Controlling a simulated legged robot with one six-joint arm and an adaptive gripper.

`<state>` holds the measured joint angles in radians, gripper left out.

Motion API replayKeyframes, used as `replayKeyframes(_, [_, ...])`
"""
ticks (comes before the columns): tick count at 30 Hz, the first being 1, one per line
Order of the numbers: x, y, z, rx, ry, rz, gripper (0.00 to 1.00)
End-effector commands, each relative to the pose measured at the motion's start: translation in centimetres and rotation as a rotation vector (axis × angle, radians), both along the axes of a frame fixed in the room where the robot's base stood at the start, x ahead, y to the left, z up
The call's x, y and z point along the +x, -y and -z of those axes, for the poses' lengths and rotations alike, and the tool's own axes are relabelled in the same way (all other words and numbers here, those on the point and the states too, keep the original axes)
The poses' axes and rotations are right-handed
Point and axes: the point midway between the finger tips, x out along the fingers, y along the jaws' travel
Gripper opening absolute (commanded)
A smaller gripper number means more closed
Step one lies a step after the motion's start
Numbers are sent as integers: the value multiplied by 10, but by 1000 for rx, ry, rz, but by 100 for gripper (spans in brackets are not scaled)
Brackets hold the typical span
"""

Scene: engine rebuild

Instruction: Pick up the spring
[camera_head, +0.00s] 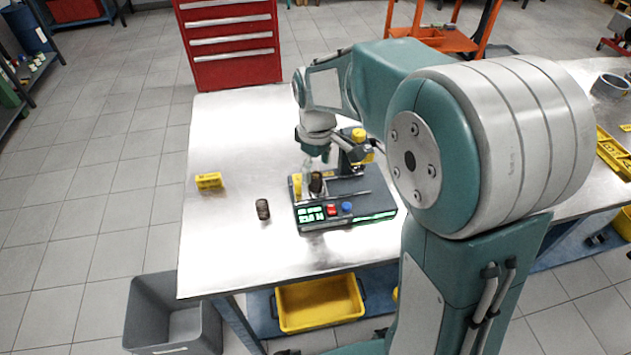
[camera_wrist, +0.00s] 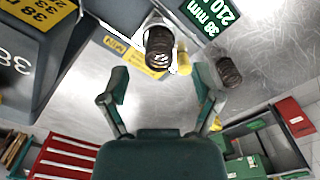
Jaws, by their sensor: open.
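One dark coil spring (camera_head: 316,183) stands on the grey tester (camera_head: 345,222), which has a green display with red and blue buttons. In the wrist view this spring (camera_wrist: 159,47) lies just beyond and between my fingertips. A second dark brown spring (camera_head: 263,209) is on the bare tabletop, left of the tester; it also shows in the wrist view (camera_wrist: 229,71), outside my right-hand finger. My gripper (camera_wrist: 160,76) is open with nothing between its fingers. In the head view my gripper (camera_head: 317,160) hangs just above the tester's spring, its fingers partly hard to make out.
A yellow block (camera_head: 208,180) sits near the table's left edge. The metal table (camera_head: 225,245) is clear around the loose spring. A yellow post (camera_head: 297,187) stands beside the tester's spring. A red drawer cabinet (camera_head: 232,45) is behind; a grey bin (camera_head: 172,318) is on the floor.

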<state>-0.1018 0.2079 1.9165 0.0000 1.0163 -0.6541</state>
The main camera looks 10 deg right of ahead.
Motion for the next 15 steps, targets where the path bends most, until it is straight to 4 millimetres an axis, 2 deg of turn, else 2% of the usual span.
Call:
replayKeyframes(3, [0, 1, 21, -1, -5, 0, 81])
replayKeyframes(6, [1, 0, 34, -1, -4, 0, 81])
replayKeyframes(15, [1, 0, 40, -1, -1, 0, 81])
